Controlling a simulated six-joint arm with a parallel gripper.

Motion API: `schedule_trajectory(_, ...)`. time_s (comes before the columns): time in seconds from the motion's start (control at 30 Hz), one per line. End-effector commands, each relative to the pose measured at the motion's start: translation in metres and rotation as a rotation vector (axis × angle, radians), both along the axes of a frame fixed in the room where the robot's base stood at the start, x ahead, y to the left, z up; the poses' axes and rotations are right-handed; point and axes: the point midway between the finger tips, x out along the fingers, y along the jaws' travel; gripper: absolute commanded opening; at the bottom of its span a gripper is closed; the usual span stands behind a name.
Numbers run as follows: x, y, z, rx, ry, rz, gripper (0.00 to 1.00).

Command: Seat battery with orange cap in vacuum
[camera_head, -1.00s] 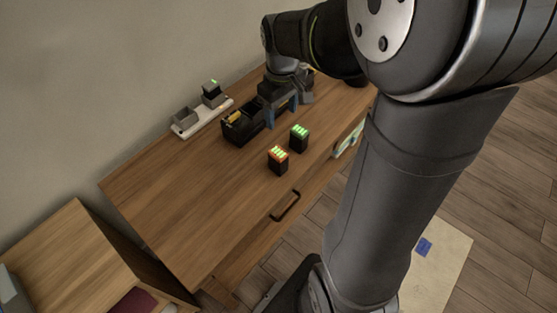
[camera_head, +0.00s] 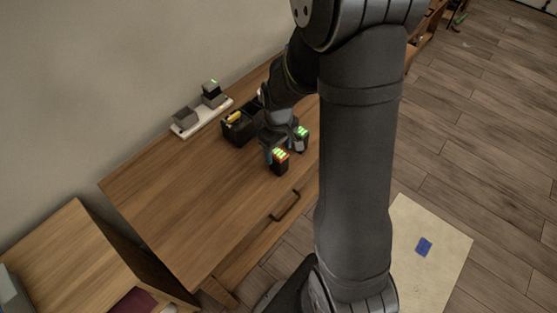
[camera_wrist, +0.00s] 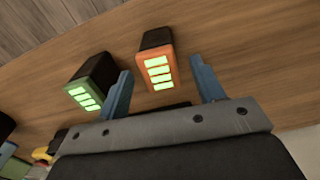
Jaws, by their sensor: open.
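The battery with the orange cap (camera_head: 279,162) stands upright on the wooden cabinet top, near its front edge. In the wrist view its orange cap with green bars (camera_wrist: 158,72) lies between and beyond the two blue fingers. My gripper (camera_wrist: 160,88) is open and empty. In the head view my gripper (camera_head: 282,145) is close by the battery, and I cannot tell whether it touches. A second battery with a green cap (camera_head: 302,134) stands behind it to the right; it also shows in the wrist view (camera_wrist: 92,84), just outside the left finger. I cannot make out the vacuum.
A white charging base (camera_head: 186,132) with grey and black blocks stands by the wall. A black organiser (camera_head: 236,135) with a yellow item is behind my gripper. The left of the cabinet top (camera_head: 190,195) is clear. A drawer handle (camera_head: 286,206) juts from the front.

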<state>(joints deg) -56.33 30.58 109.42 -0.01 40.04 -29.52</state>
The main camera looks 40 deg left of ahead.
Motion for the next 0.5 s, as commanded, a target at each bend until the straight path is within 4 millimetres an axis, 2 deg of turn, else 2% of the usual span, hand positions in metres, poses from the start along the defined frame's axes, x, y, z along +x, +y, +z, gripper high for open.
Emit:
schedule_trajectory(0.1, 0.0, 0.0, -0.014, -0.002, 0.001, 0.0, 0.62)
schedule_trajectory(0.2, 0.0, 0.0, -0.02, 0.0, -0.001, -0.001, 0.62)
schedule_trajectory(0.47, 0.0, 0.0, -0.022, 0.001, -0.001, -0.001, 0.62)
schedule_trajectory(0.5, 0.0, 0.0, -0.022, 0.001, -0.001, -0.001, 0.54)
